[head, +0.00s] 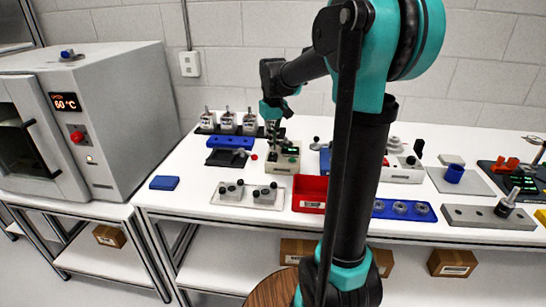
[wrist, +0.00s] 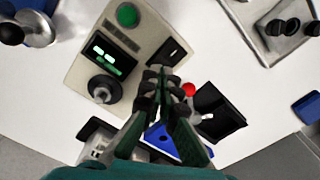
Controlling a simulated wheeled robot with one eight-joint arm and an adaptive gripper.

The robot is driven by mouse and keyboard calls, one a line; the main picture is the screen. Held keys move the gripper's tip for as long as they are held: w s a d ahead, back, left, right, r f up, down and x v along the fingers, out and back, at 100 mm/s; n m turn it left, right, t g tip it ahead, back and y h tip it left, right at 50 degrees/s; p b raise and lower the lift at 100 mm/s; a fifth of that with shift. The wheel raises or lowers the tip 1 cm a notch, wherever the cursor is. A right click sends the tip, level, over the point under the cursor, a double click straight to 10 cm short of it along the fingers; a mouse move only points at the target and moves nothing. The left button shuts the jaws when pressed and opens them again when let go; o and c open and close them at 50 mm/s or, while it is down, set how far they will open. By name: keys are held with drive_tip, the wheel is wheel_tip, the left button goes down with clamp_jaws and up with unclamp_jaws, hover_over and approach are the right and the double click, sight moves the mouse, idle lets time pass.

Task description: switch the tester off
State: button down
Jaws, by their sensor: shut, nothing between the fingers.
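The tester (wrist: 140,40) is a beige box in the wrist view, with a lit green display (wrist: 107,55), a green round button (wrist: 127,15), a black knob (wrist: 104,88) and a small dark switch (wrist: 172,51). In the head view the tester (head: 283,163) stands on the white bench, with its display lit green. My gripper (wrist: 160,76) is shut and empty, its tips over the tester's edge close to the dark switch. I cannot tell whether they touch it. In the head view my gripper (head: 275,112) is above the tester's back side.
A black fixture (wrist: 220,112) with a red-knobbed lever (wrist: 190,90) and a blue block (wrist: 163,145) lie beside the tester. A red tray (head: 309,193) and a plate with dark knobs (head: 248,194) are in front. A grey oven (head: 120,110) stands at left.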

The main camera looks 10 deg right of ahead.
sight(273, 154)
drive_tip(key=shift+f, duration=1.05)
idle(1.0)
drive_tip(key=shift+r, duration=3.5)
